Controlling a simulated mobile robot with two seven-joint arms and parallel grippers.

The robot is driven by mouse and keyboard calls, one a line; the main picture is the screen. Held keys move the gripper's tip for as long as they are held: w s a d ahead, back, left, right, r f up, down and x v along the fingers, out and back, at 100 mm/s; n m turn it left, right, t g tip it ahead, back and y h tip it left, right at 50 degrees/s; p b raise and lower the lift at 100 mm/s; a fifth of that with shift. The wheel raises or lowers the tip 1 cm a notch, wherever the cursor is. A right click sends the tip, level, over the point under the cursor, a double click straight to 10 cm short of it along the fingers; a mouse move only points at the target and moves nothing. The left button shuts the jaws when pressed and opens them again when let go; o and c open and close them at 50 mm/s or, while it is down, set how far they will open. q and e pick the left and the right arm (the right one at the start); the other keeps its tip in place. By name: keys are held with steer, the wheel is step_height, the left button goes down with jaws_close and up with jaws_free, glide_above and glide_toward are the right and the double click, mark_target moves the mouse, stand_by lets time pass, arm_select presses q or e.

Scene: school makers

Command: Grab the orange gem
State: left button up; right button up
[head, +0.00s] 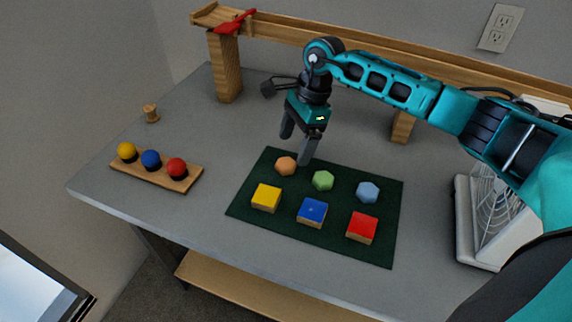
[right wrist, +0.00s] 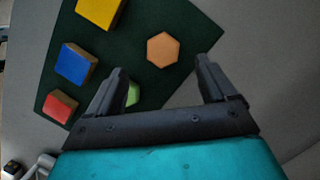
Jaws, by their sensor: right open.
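The orange gem (head: 286,166) is a small hexagonal piece on the dark green mat (head: 246,209), at the mat's back left corner. In the right wrist view the orange gem (right wrist: 163,49) lies beyond the fingertips, roughly between their lines. My right gripper (head: 297,150) is open and empty, fingers pointing down, above and close to the orange gem. In the right wrist view my right gripper (right wrist: 162,75) shows both fingers apart. My left gripper is not in view.
A green gem (head: 322,181) and a blue gem (head: 368,192) lie right of it. Yellow (head: 266,197), blue (head: 312,212) and red (head: 361,227) blocks sit in front. A wooden board (head: 150,175) with three balls stands left. A wooden rail (head: 285,36) runs behind. A fan (head: 490,215) stands right.

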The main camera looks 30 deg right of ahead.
mark_target(286, 162)
steer(key=x, duration=0.5)
steer(key=shift+w+a+f, duration=0.1)
steer(key=shift+w+f, duration=0.05)
steer(key=shift+w, duration=0.05)
steer(key=c, duration=1.1)
steer(key=shift+r, duration=0.2)
